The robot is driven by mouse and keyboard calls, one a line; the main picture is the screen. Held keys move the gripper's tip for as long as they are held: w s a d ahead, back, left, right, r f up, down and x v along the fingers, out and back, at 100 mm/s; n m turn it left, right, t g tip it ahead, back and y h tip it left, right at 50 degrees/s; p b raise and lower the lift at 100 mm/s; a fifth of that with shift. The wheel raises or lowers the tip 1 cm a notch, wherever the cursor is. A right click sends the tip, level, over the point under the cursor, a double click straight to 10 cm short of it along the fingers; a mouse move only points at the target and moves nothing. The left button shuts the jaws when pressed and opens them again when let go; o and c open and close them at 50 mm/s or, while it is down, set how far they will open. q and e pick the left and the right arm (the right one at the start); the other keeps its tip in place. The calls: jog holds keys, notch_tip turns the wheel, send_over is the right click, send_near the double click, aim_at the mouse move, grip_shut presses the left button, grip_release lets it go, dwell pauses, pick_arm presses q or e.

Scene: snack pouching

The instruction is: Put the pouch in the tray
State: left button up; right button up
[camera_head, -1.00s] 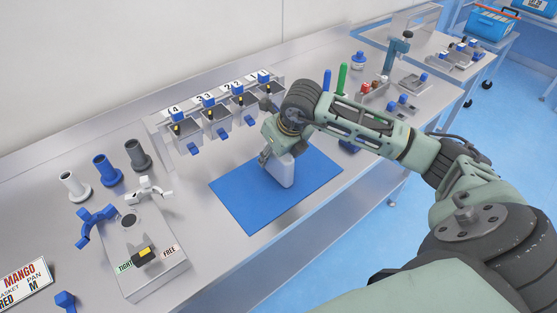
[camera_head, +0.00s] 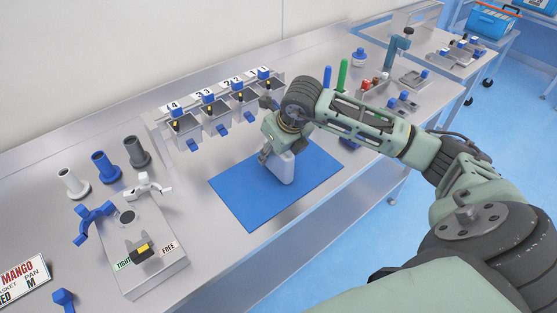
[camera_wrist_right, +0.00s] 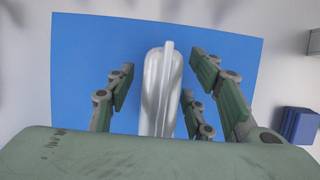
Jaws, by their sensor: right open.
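A white pouch (camera_head: 281,169) stands on a blue mat (camera_head: 240,204) in the head view, partly hidden by my right gripper (camera_head: 268,153). In the right wrist view the pouch (camera_wrist_right: 161,88) lies between the fingers of my right gripper (camera_wrist_right: 160,92), which are spread with a gap on each side. The fingers do not visibly touch it. My left gripper is in neither view. I cannot single out the tray with certainty.
Several numbered bins (camera_head: 219,121) line the back of the bench. At left stand a blue funnel-like piece (camera_head: 106,170) and a fixture marked TIGHT and FREE (camera_head: 152,270). Pens, small parts and trays lie beyond my right arm.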

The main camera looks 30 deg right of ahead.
jog(key=shift+c, duration=0.2)
grip_shut()
dwell(0.3)
jog(key=shift+r, duration=0.1)
jog(key=shift+r+p, duration=0.3)
jog(key=shift+p, duration=0.25)
jog(key=shift+w+r+b, duration=0.15)
jog(key=shift+r+b, duration=0.1)
jog(key=shift+b, duration=0.1)
notch_tip(320, 180, up, 3)
jog(key=shift+r+b, duration=0.15)
jog(key=shift+b, duration=0.6)
jog(key=s+d+r+b, duration=0.4)
jog(key=s+d+r, duration=0.3)
jog(key=s+d, duration=0.1)
jog(key=shift+s+d, duration=0.15)
jog(key=shift+s, duration=0.05)
